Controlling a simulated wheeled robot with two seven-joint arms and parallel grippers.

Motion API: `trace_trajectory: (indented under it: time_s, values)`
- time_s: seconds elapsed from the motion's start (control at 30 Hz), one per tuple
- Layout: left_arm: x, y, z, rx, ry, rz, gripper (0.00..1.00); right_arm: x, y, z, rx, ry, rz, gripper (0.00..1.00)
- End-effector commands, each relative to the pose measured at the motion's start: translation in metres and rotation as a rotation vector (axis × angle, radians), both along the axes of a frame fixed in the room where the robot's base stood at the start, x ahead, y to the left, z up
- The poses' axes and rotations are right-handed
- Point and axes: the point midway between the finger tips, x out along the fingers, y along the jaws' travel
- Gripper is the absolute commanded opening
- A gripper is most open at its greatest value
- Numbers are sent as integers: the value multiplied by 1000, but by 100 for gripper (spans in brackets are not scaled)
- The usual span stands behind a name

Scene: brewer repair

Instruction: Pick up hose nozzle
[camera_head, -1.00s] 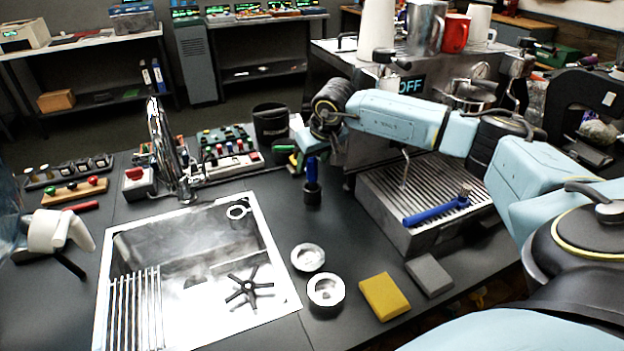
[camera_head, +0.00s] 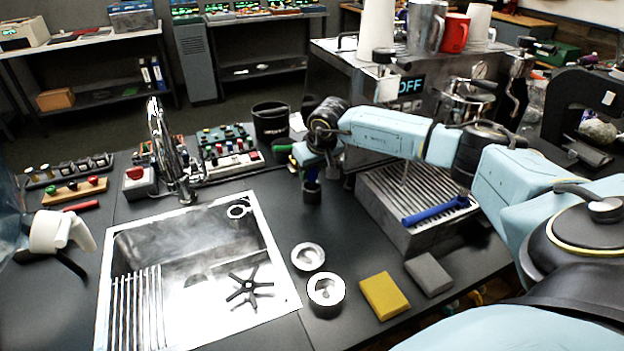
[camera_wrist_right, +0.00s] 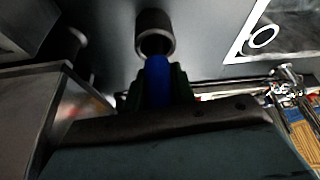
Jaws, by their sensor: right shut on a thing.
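The hose nozzle appears to be the upright piece with a blue upper part and a dark round, hollow lower end (camera_head: 312,192), near the middle of the counter. My right gripper (camera_head: 309,160) reaches it from above and is shut on its blue part. In the right wrist view, the blue part (camera_wrist_right: 158,80) lies between the fingers of my right gripper (camera_wrist_right: 158,92), and the dark round end (camera_wrist_right: 155,35) is beyond the fingertips. I cannot tell whether it touches the counter.
The espresso machine's drip tray (camera_head: 415,185), with a blue-handled brush (camera_head: 436,212), is right of the nozzle. A sink (camera_head: 262,225) is to the left. A black bin (camera_head: 270,125) stands behind. Two metal cups (camera_head: 325,290) and a yellow block (camera_head: 384,296) are in front.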

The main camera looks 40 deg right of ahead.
Motion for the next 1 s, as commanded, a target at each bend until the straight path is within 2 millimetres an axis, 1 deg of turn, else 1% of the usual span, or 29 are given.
trace_trajectory:
  time_s: [0.27,0.43,0.57,0.77,0.83,1.0]
  values:
    - [0,0,0,0,0,0,0,0,0,2,0,-2,-1,0]
    - [0,0,-1,0,0,0,0,1,-1,14,0,-4,-1,0]
    - [0,0,-3,0,0,0,0,1,-1,33,-1,-6,-1,0]
    - [0,0,-6,0,-1,0,0,1,-1,76,0,-8,-1,0]
    - [1,0,-8,0,-1,0,0,-13,1,70,-3,0,1,0]
    - [1,0,-12,0,-2,0,0,-43,5,70,-4,0,2,0]
